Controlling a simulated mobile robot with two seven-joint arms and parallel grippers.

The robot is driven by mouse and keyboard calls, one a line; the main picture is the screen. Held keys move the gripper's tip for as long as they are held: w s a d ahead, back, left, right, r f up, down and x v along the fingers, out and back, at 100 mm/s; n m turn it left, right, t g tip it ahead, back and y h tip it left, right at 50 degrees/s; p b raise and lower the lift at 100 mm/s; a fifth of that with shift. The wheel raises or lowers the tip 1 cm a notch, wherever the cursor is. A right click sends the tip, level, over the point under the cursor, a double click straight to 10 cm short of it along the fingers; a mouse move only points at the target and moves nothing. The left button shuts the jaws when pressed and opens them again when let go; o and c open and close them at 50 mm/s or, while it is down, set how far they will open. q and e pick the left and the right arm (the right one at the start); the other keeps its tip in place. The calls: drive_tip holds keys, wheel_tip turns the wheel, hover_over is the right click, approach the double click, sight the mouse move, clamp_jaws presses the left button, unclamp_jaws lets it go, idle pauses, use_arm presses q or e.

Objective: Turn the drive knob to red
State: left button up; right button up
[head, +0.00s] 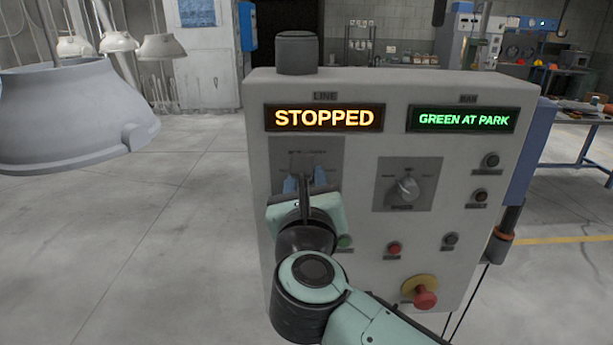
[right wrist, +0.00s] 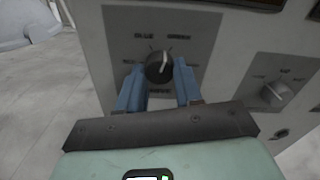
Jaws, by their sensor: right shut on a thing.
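A grey control panel (head: 355,240) carries two rotary knobs on dark plates. My right gripper (head: 306,184) is at the left plate and hides its knob in the head view. In the right wrist view this dark knob (right wrist: 158,67) sits between the blue fingers of my right gripper (right wrist: 160,84), which is shut on it. Its pale pointer mark points up, leaning slightly right. The second, light grey knob (head: 404,190) is on the right plate, free of the gripper. My left gripper is not in view.
Displays read "STOPPED" (head: 324,118) and "GREEN AT PARK" (head: 460,119). Small round buttons and a red mushroom button (head: 425,298) are lower on the panel. A large grey hood (head: 65,115) hangs at the left. The floor left of the panel is clear.

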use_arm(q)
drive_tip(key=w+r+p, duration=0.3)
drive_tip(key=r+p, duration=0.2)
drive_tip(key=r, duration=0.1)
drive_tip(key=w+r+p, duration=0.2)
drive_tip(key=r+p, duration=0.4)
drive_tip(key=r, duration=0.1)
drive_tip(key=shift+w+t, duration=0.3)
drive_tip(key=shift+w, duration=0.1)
use_arm(e)
drive_tip(key=shift+r+n, duration=0.2)
drive_tip(key=shift+n, duration=10.3)
drive_tip(key=o, duration=1)
drive_tip(key=shift+o, duration=0.2)
drive_tip(key=shift+s, duration=0.15)
